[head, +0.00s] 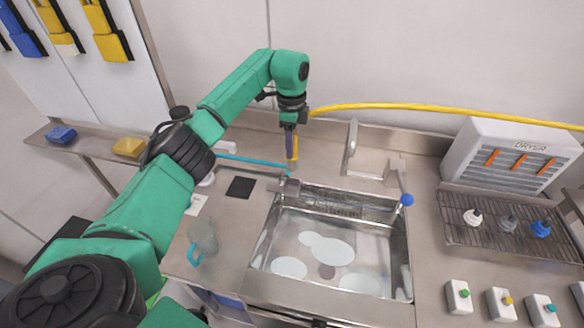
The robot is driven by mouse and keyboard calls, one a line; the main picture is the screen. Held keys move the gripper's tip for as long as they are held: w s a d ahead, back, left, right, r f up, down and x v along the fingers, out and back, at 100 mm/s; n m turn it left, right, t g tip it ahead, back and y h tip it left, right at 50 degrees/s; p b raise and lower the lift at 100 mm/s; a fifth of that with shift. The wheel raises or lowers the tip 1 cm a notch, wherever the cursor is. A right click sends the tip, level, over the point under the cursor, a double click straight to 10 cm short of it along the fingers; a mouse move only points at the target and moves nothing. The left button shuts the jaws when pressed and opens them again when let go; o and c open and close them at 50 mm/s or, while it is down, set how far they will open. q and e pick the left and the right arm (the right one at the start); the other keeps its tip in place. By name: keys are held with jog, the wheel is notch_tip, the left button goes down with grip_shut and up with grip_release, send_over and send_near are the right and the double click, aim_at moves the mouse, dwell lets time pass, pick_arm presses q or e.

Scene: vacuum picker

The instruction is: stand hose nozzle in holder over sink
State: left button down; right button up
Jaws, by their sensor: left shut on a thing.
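My left gripper (290,132), at the end of the green arm, points down above the back left corner of the sink (262,240). It is shut on a slim, roughly upright thing with a yellow part (295,149), which looks like the hose nozzle; the fingers hide much of it. A yellow hose (420,106) runs from beside the gripper to the right along the wall. A small grey block (286,187) at the sink's back left corner, just below the gripper, may be the holder. I cannot tell whether the held thing touches it. My right gripper is not in view.
A tap (351,150) and a blue-knobbed lever (406,199) stand behind the sink. A dryer (510,155) and a wire rack (485,245) with suction cups are at right. A clear mug (203,236) stands left of the sink. A light blue tube (245,161) crosses the counter.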

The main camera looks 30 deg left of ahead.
aim_at(292, 170)
pick_arm(q)
jog(key=f, duration=0.2)
jog(key=f+p, duration=0.1)
jog(key=shift+w+d+f, duration=0.1)
jog(key=shift+w+f, duration=0.1)
jog(key=shift+f, duration=0.2)
jog(key=f+p, duration=0.1)
jog(key=f, duration=0.5)
jog(key=shift+s+f+p, duration=0.1)
jog(key=shift+s+p, duration=0.1)
jog(key=shift+p, duration=0.1)
jog(key=shift+f, duration=0.2)
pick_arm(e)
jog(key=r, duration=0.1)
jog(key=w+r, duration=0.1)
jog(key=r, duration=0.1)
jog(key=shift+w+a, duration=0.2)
pick_arm(q)
jog(key=c, duration=0.9)
grip_release()
jog(key=shift+f, duration=0.1)
jog(key=o, duration=0.4)
